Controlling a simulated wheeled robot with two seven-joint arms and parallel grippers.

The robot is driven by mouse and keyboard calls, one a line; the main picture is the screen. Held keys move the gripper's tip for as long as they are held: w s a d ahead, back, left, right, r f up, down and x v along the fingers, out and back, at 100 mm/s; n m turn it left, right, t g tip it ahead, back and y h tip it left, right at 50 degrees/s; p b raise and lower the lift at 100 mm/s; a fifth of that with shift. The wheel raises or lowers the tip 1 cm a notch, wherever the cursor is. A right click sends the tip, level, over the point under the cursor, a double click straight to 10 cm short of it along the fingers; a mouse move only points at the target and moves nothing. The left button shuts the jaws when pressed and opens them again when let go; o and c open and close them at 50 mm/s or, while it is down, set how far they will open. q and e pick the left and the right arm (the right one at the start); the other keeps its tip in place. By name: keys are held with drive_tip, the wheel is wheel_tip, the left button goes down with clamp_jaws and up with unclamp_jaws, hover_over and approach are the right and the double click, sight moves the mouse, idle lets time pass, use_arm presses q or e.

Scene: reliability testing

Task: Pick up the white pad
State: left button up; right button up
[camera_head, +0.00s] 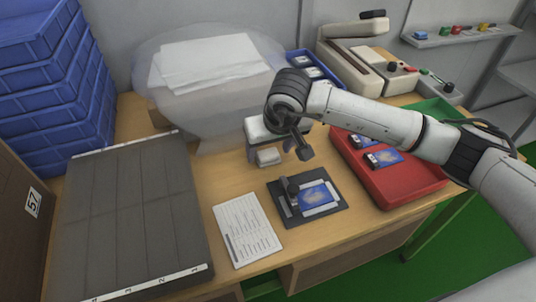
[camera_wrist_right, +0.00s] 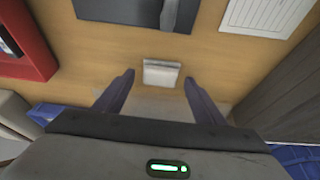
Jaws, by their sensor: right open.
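The white pad (camera_head: 268,158) is a small pale block on the wooden table, behind the black fixture and the printed sheet. In the right wrist view the white pad (camera_wrist_right: 161,73) lies centred between my fingertips, roughly level with them. My right gripper (camera_head: 272,150) is over the pad, pointing down, with its fingers apart and nothing held. In the right wrist view the right gripper (camera_wrist_right: 158,80) shows both dark fingers spread, one on each side of the pad. I cannot tell the exact height of the fingertips above the table. My left gripper is out of view.
A black fixture (camera_head: 335,207) with a blue card and a printed sheet (camera_head: 246,229) lie in front. A red tray (camera_head: 418,193) is to the right, a grey slatted board (camera_head: 130,215) to the left. A translucent bag (camera_head: 205,112) of white sheets stands behind.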

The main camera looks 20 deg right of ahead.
sight(269, 155)
drive_tip(key=shift+w+f, duration=0.1)
drive_tip(key=shift+f, duration=0.2)
drive_tip(key=c, duration=1)
drive_tip(key=shift+r, duration=0.15)
wheel_tip(269, 155, up, 18)
drive_tip(key=shift+f, duration=0.1)
